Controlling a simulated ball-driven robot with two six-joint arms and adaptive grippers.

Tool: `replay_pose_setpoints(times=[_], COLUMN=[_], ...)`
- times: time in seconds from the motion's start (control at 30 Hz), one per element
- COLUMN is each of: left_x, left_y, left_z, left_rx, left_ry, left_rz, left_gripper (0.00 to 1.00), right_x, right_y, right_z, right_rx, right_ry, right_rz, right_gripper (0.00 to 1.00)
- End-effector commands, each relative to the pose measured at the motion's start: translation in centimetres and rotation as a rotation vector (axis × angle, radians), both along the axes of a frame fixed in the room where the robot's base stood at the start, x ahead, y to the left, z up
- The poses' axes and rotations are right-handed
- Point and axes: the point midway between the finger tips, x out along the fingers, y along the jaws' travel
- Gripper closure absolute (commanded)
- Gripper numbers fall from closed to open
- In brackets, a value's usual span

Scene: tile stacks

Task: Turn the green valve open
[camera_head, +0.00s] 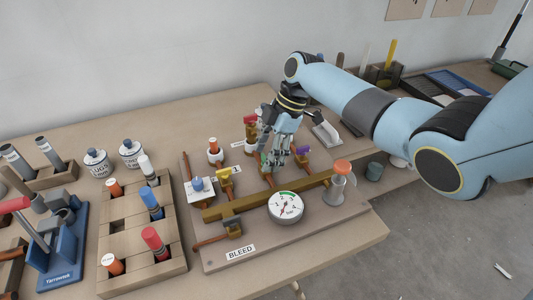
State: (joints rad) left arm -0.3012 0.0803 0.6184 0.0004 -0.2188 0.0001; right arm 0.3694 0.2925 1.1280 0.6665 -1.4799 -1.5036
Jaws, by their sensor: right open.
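The valve board (330,215) lies on the table with brass and copper pipework on it. A green valve handle (265,161) shows in part just below and left of my right gripper's fingers. My right gripper (275,155) points down over the board, open, with its fingers close to the green handle. Whether they touch it I cannot tell, because the fingers hide part of it. My left gripper is not in view.
Nearby on the board are a yellow valve (225,182), a purple valve (301,151), a red valve (251,125), a round gauge (286,207) and an orange-topped cylinder (342,182). A wooden rack (117,228) with coloured cylinders stands left of the board.

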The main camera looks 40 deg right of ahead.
Motion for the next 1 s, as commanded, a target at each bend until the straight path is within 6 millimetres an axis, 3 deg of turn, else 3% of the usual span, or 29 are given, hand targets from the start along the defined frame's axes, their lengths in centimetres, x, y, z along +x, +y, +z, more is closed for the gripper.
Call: replay_pose_setpoints(times=[0.5, 0.7, 1.0], left_x=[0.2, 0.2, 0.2], left_y=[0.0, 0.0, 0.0], left_z=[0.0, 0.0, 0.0], left_rx=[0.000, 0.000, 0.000], left_ry=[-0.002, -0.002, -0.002], left_rz=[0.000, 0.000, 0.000], left_gripper=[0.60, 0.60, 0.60], right_x=[-0.8, -0.9, -0.9], right_y=[-3.9, -4.3, -4.3], right_z=[9.2, 10.6, 10.7], right_rx=[-0.003, -0.001, -0.001], right_ry=[-0.003, -0.001, -0.001], right_rz=[0.001, 0.001, 0.001], right_gripper=[0.40, 0.40, 0.40])
